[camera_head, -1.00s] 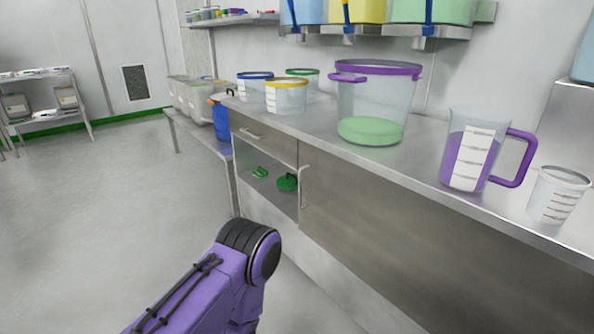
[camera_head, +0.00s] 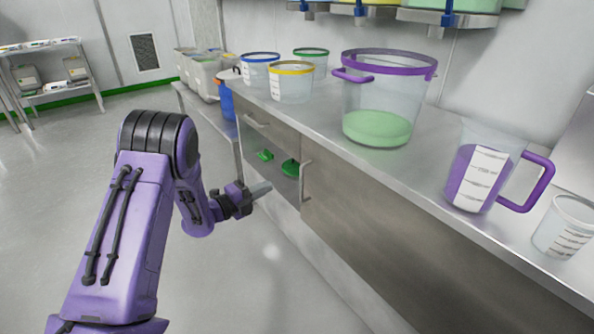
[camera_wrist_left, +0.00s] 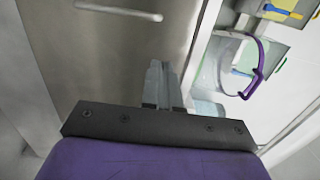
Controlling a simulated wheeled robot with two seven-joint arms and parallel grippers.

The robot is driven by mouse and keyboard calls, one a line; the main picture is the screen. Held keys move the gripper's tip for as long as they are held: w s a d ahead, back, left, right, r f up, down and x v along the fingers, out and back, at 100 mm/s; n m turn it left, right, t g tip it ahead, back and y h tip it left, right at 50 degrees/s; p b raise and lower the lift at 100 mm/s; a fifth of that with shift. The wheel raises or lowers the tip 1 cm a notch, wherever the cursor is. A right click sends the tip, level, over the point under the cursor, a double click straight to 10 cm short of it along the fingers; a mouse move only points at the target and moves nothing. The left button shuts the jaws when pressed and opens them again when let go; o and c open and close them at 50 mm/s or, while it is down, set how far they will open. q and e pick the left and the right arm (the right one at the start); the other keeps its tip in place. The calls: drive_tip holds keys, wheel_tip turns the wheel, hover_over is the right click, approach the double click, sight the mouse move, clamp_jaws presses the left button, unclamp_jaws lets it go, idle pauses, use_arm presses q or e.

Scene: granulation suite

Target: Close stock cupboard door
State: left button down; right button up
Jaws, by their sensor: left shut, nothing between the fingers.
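The stock cupboard is under the steel counter. Its grey door panel (camera_head: 350,205) has an upright bar handle (camera_head: 306,181) at its left edge. Left of the handle the cupboard is open, and green items (camera_head: 290,167) show inside. My left gripper (camera_head: 265,187) is shut and empty, in front of the opening and left of the handle, apart from it in the head view. In the left wrist view the shut fingers (camera_wrist_left: 163,80) point at a grey panel (camera_wrist_left: 120,60), with a bar handle (camera_wrist_left: 118,10) at the top. My right gripper is not in view.
The counter (camera_head: 410,165) holds a purple-rimmed bucket (camera_head: 385,95), a purple-handled jug (camera_head: 485,170), a clear beaker (camera_head: 565,228) and smaller tubs. The floor to the left is clear.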

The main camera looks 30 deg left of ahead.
use_arm(q)
drive_tip(key=x, duration=1.2)
drive_tip(key=shift+w+d, duration=0.15)
drive_tip(key=shift+w, duration=0.05)
drive_tip(key=shift+f, duration=0.1)
